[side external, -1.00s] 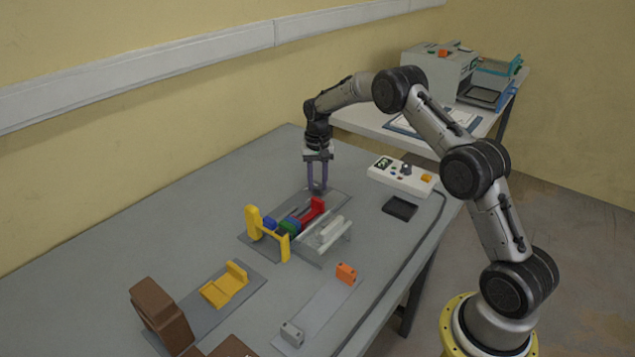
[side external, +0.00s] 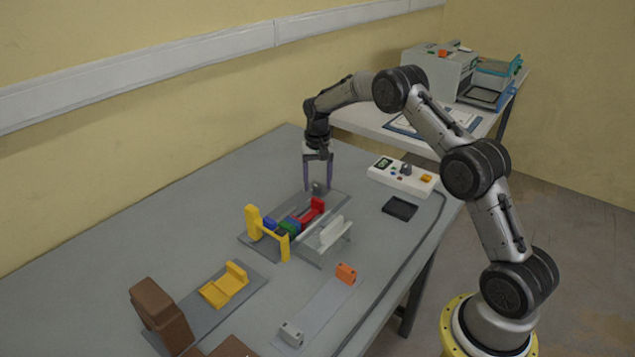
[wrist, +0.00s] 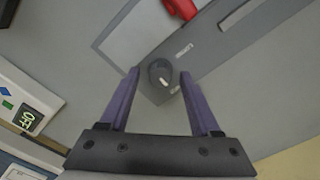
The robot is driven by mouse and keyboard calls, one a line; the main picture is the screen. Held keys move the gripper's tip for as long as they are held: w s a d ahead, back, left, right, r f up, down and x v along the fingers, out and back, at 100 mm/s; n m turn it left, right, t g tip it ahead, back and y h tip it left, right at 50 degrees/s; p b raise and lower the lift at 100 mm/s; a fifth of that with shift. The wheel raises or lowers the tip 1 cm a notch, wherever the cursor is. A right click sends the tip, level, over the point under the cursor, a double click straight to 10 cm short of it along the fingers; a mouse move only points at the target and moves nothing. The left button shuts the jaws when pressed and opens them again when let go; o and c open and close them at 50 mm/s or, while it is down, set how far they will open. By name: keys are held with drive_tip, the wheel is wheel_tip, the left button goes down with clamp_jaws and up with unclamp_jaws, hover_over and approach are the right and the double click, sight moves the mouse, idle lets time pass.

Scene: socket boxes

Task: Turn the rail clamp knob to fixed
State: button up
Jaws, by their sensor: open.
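The dark grey rail clamp knob (wrist: 161,66) with a white pointer mark sits at the end of a grey plate (wrist: 225,52) in the wrist view. Its pointer mark is on the side towards my gripper's palm, away from a small white label whose text I cannot read. In the side view the knob (side external: 318,187) shows small at the far end of the plate. My gripper (wrist: 159,73) is open, pointing down, with one purple finger on each side of the knob and gaps between. In the side view my gripper (side external: 318,189) is at the knob.
On the plate stand a red part (side external: 313,212), green and blue blocks and a yellow bracket (side external: 254,222). A light clear-topped stand (side external: 325,236) is close by. A white control box (side external: 400,177) and black tray (side external: 400,208) lie right. Table behind the plate is clear.

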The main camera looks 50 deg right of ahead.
sight(317, 186)
wheel_tip(317, 186, up, 14)
drive_tip(key=shift+f, duration=0.2)
idle(0.4)
